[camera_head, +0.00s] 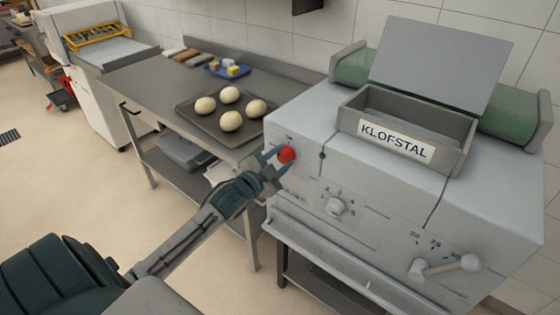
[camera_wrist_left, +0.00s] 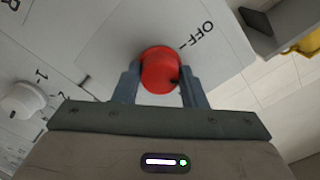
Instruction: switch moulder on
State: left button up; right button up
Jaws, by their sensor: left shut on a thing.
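The moulder (camera_head: 400,185) is a large light grey machine labelled KLOFSTAL at the right of the head view. Its red round knob (camera_head: 287,154) sits on the front panel, near the left end. My left gripper (camera_head: 277,158) is at this knob. In the left wrist view the two fingers of the left gripper (camera_wrist_left: 158,85) stand on either side of the red knob (camera_wrist_left: 160,68), shut on it. The word OFF with a tick mark is printed beside the knob. My right gripper is in neither view.
A white dial (camera_head: 336,206) and a lever (camera_head: 445,266) are on the moulder's panel, right of the red knob. Open floor lies in front.

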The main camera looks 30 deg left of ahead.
pick_arm(q)
jog(key=m, duration=0.3)
jog(key=shift+b, duration=0.3)
jog(key=shift+f+m+b, duration=0.1)
jog(key=shift+m+b, duration=0.25)
jog(key=shift+m, duration=0.85)
jog(key=shift+m+b, duration=0.35)
jog(key=shift+m, duration=1.25)
jog(key=o, duration=1)
